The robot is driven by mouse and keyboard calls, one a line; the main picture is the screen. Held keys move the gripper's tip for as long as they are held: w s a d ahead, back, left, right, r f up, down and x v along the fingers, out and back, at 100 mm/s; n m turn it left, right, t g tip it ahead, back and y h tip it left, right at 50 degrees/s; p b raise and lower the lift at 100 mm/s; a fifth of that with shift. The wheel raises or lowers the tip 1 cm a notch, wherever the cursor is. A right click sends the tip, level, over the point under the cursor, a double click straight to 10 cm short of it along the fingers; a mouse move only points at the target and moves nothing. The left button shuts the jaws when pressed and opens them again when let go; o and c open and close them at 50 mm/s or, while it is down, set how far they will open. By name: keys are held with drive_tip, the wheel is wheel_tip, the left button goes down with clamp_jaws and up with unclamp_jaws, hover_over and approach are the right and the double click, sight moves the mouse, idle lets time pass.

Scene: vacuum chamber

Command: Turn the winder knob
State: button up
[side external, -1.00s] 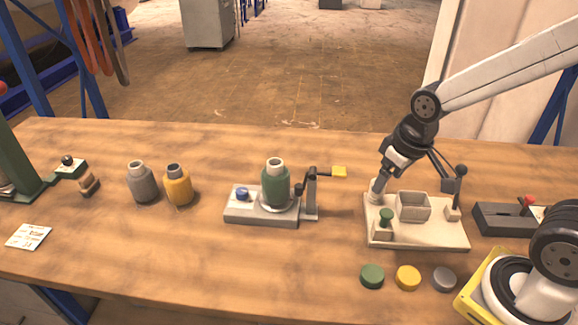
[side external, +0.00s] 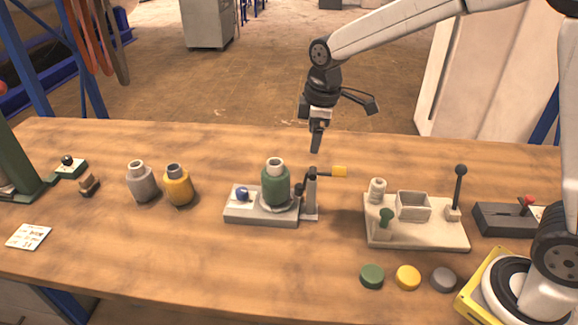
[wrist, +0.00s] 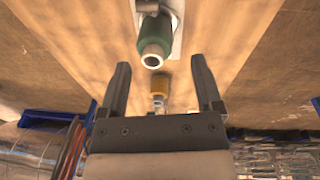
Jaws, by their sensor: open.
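In the wrist view, the green spool (wrist: 155,42) lies beyond my open fingers.
Grey (side external: 141,182) and yellow (side external: 179,186) bottles stand left of the winder. A cream board (side external: 415,236) with a box, green peg and black lever (side external: 460,185) stands right. Several coloured discs lie at the front right. The table directly before the winder is clear.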

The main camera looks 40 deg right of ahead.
drive_tip(key=w+a+n, duration=0.5)
drive_tip(key=w+n, duration=0.1)
drive_tip(key=w, duration=0.2)
drive_tip(key=n+g, duration=0.2)
drive_tip(key=n, duration=0.6)
hover_over(241, 190)
wheel_tip(241, 190, down, 4)
wheel_tip(241, 190, down, 8)
drive_tip(key=shift+s+f, duration=0.1)
drive_tip(key=shift+f, duration=0.05)
drive_tip(key=shift+f, duration=0.1)
drive_tip(key=shift+f, duration=3.75)
clamp_jaws()
